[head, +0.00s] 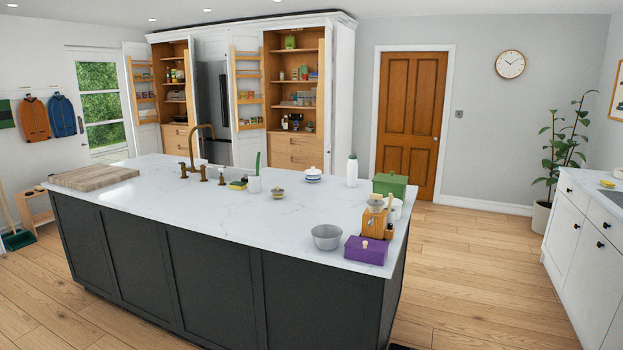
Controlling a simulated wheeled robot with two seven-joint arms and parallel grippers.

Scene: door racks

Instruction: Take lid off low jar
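A small, low, tan-and-white pot (277,192) stands on the island top near its middle; it seems to have a lid with a knob. A wider, low white jar with blue bands (313,175) stands behind it to the right, and a white lid with a small knob appears to sit on it. I cannot tell for sure which of the two is the low jar. Both are upright and apart from other things. Neither of my grippers is in view.
The white-topped island (200,215) fills the middle. A brass tap (192,150) stands at the back. Wooden floor is clear at right.

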